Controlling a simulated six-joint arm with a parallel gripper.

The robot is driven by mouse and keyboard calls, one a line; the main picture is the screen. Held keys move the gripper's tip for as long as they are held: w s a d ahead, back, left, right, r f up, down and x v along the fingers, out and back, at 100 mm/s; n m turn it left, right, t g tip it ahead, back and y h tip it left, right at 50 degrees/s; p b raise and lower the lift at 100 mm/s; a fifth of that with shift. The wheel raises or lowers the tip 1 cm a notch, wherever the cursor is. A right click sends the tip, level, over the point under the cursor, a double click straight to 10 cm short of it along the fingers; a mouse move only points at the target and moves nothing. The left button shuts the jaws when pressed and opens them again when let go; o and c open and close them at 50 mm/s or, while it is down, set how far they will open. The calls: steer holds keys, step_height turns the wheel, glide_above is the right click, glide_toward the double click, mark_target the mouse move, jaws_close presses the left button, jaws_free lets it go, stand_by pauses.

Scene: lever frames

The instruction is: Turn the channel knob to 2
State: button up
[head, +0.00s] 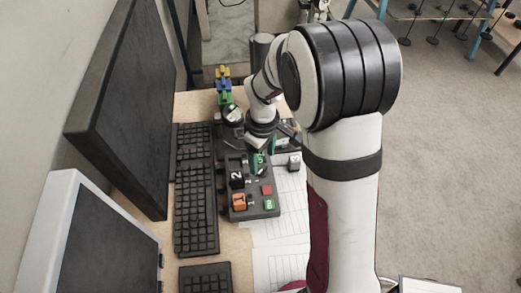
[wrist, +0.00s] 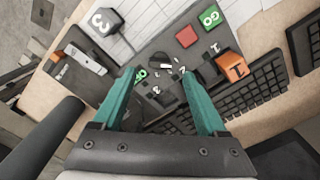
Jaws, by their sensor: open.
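The grey control panel (head: 240,162) lies on the desk beside the keyboard, with my gripper over its far end. In the wrist view, the channel knob (wrist: 163,66) seems to be the small dark and pale part between my fingertips, with white digits around it; its exact pointing is too small to tell. My gripper (wrist: 160,73) has two green fingers, apart, on either side of this area. I cannot tell whether they touch the knob. In the head view my gripper (head: 262,152) partly hides the knob area.
The panel carries a red button (wrist: 187,37), a green GO button (wrist: 210,18) and an orange block marked 1 (wrist: 231,66). A dark block marked 3 (wrist: 103,21) sits on the paper side. Keyboard (head: 195,190) and monitor (head: 130,105) stand left; paper sheets (head: 285,235) lie right.

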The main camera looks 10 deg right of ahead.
mark_target(262, 169)
step_height(262, 169, down, 4)
steer(key=shift+f, duration=0.2)
jaws_close()
stand_by(0.4)
